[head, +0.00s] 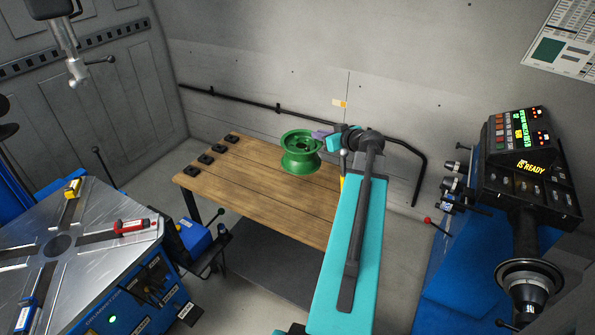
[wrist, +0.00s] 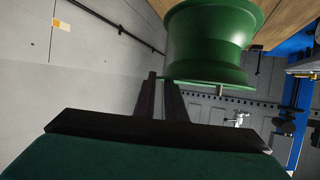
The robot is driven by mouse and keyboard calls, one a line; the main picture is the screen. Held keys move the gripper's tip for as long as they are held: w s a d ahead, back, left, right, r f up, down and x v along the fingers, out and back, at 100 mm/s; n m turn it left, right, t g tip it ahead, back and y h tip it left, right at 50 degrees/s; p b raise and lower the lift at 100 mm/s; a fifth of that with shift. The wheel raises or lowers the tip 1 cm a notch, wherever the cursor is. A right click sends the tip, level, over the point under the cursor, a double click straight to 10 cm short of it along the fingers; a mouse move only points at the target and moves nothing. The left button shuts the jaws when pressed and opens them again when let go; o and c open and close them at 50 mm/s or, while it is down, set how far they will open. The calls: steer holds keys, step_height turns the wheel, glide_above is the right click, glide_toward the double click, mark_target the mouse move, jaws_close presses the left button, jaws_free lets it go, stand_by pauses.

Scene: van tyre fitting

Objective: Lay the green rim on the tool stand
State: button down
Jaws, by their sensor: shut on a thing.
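The green rim (head: 301,161) is upright with its open face up, over the right back part of the wooden-topped tool stand (head: 245,190). My gripper (head: 322,135) is at the rim's upper right edge, shut on it. In the wrist view the rim (wrist: 208,45) fills the upper middle, and my two dark fingers (wrist: 162,95) meet its edge. The wood of the stand (wrist: 287,20) shows beside the rim there. I cannot tell whether the rim touches the wood or hangs just above it.
Several black pads (head: 205,159) line the stand's left edge. A tyre changer with a metal turntable (head: 95,235) stands at the left. A blue balancing machine with a display (head: 530,165) stands at the right. The stand's left and front wood is clear. A black pipe (head: 235,98) runs along the wall behind.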

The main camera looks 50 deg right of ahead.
steer(key=shift+w+a+f+p, duration=0.1)
steer(key=shift+f+p, duration=0.2)
steer(key=shift+f, duration=1.2)
steer(key=shift+w+f+p, duration=0.1)
steer(key=shift+f+p, duration=0.15)
steer(key=shift+f, duration=1.2)
steer(key=shift+f, duration=0.1)
steer(key=shift+f+p, duration=0.4)
steer(key=shift+f, duration=1.35)
steer(key=c, duration=1.8)
jaws_free()
steer(key=shift+s, duration=0.1)
steer(key=b+v, duration=0.3)
steer(key=v, duration=0.9)
